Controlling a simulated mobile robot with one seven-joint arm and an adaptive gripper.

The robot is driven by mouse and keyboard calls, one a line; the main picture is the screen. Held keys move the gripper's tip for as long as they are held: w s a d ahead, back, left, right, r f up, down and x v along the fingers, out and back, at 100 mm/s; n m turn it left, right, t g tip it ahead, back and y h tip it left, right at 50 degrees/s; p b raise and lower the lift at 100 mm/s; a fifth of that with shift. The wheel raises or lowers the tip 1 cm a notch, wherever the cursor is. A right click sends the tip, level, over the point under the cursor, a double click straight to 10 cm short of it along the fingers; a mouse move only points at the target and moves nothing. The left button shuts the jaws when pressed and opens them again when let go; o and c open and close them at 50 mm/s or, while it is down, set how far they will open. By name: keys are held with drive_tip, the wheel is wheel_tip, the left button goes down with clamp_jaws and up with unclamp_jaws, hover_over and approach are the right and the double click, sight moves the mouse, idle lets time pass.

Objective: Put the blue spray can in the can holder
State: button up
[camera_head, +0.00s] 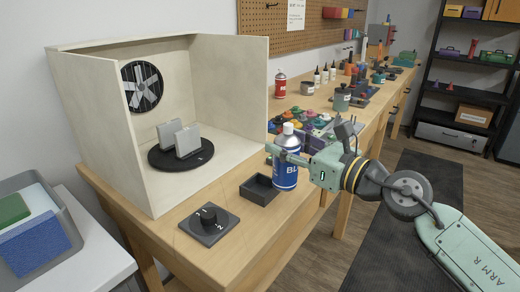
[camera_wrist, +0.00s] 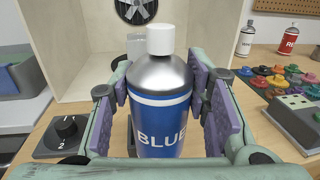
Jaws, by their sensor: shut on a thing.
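The blue spray can (camera_head: 286,174) has a white cap and a blue label. My gripper (camera_head: 288,154) is shut on it near its upper part and holds it upright. In the wrist view the can (camera_wrist: 160,105) stands between the two purple finger pads of my gripper (camera_wrist: 161,110). The can holder (camera_head: 260,190) is a dark square open box on the bench, just left of the can in the head view. The can's base is beside the holder's right side in that view; I cannot tell how high it is above the bench.
A spray booth (camera_head: 160,115) with a fan and a black turntable (camera_head: 162,157) stands behind left. A knob box (camera_head: 209,223) sits on the front of the bench. Paint pots (camera_head: 300,125) and a red can (camera_head: 280,86) stand farther back along the bench.

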drive_tip(key=w+a+f+p, duration=0.3)
drive_tip(key=a+f, duration=0.1)
drive_tip(key=a, duration=0.1)
drive_tip(key=shift+a, duration=0.2)
drive_tip(key=shift+f+b, duration=0.3)
drive_tip(key=o, duration=1.3)
drive_tip(key=shift+r, duration=0.1)
drive_tip(key=b, duration=0.4)
approach(289, 169)
drive_tip(key=x, duration=0.6)
